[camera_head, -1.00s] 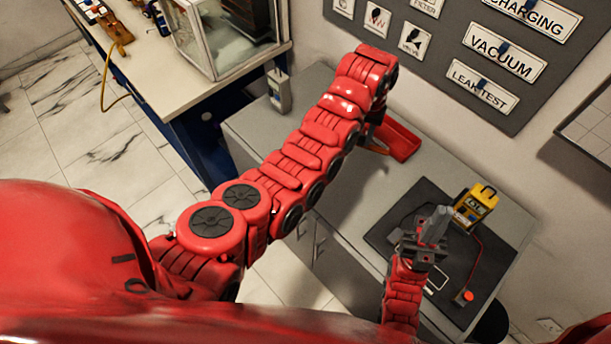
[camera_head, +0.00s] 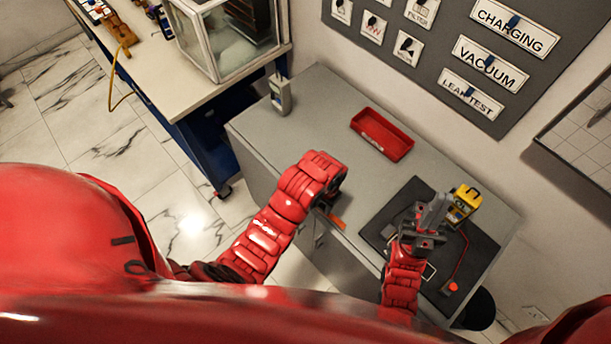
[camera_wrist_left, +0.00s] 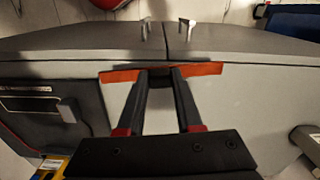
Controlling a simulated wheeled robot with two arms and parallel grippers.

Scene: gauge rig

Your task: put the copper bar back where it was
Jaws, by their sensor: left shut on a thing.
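The copper bar (camera_head: 337,222) is an orange-brown strip near the front edge of the grey cabinet top. In the left wrist view the bar (camera_wrist_left: 205,69) lies crosswise between the fingertips and sticks out on both sides. My left gripper (camera_head: 328,209) is shut on it, and the fingers (camera_wrist_left: 160,73) grip near its middle. I cannot tell whether the bar touches the top.
A yellow meter (camera_head: 464,202) stands beside my right gripper, on the black mat (camera_head: 402,205), with a red lead (camera_head: 462,247). A blue bench (camera_head: 170,92) with a glass-sided case is at the left. A labelled board (camera_head: 440,45) hangs behind. Cabinet top around the tray is clear.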

